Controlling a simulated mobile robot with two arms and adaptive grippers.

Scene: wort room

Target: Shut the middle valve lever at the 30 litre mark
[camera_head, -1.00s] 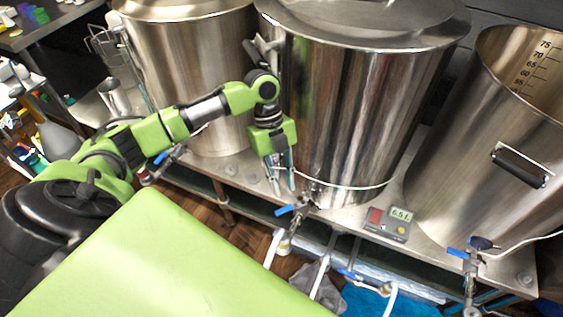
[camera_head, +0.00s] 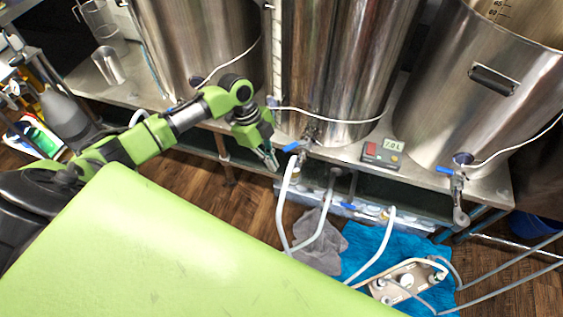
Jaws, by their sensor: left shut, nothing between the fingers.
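The middle steel kettle (camera_head: 345,70) stands on the metal bench. Its valve with a blue lever (camera_head: 291,147) sits low at its front left, with a white hose running down from it. A sight scale (camera_head: 276,60) runs up the kettle's left side. My right gripper is not in view.
A left kettle (camera_head: 200,45) and a right kettle (camera_head: 475,90) flank the middle one. The right kettle has its own blue-levered valve (camera_head: 447,170). Below are a grey cloth (camera_head: 318,240), a blue towel (camera_head: 365,248) and a pump (camera_head: 405,285) with hoses. Wooden floor (camera_head: 245,200) lies open.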

